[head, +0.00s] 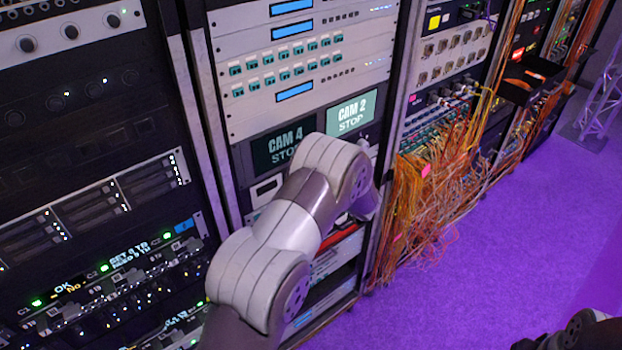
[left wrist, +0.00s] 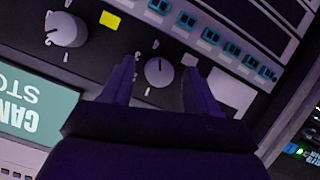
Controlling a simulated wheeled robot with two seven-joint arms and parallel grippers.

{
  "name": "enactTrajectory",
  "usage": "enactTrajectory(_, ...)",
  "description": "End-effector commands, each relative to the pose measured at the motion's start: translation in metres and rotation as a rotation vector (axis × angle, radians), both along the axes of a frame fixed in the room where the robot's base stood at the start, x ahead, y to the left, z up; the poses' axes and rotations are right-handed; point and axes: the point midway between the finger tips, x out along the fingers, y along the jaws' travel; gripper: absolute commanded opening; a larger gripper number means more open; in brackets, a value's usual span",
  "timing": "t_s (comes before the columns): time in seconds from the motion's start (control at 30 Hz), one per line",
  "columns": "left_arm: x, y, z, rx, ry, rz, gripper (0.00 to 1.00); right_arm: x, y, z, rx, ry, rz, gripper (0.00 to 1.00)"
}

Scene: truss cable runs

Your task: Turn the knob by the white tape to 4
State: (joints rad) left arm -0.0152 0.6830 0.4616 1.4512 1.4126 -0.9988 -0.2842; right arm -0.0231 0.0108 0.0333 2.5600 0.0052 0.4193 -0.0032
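In the left wrist view, a small round grey knob (left wrist: 159,72) sits on a dark panel. A short white tape strip (left wrist: 189,60) is beside it on the right. The knob's pointer line appears to point up in the picture; the marks around it are too small to read. My left gripper (left wrist: 159,65) is open, with one finger on each side of this knob; contact cannot be told. In the head view my left arm hides the gripper and the knob.
A larger knob (left wrist: 68,30) stands to the left, beside a yellow tape (left wrist: 110,19). Orange cables (head: 430,190) hang from the rack at right.

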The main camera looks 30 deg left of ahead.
Motion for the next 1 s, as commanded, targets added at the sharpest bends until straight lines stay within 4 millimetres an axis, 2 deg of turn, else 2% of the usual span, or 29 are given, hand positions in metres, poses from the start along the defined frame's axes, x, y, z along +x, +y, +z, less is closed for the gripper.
enactTrajectory(0.17,-0.001,-0.005,0.002,0.001,-0.002,-0.001,0.6,0.0,0.0,-0.003,0.0,0.0,0.0,0.43)
enactTrajectory(0.27,-0.009,-0.021,0.007,0.0,-0.003,-0.004,0.6,0.0,0.0,-0.012,0.0,0.0,0.0,0.43)
enactTrajectory(0.5,-0.035,-0.075,0.032,-0.001,-0.004,-0.005,0.6,0.0,0.0,-0.031,0.0,0.0,0.0,0.43)
enactTrajectory(0.63,-0.046,-0.095,0.043,-0.001,-0.002,-0.003,0.6,0.0,0.0,-0.036,0.0,0.0,0.0,0.43)
enactTrajectory(0.8,-0.051,-0.104,0.049,-0.001,0.0,0.0,0.6,0.0,0.0,-0.037,0.0,0.0,0.0,0.43)
enactTrajectory(1.0,-0.051,-0.104,0.05,-0.001,0.0,0.0,0.6,0.0,0.0,-0.036,0.0,0.0,0.0,0.43)
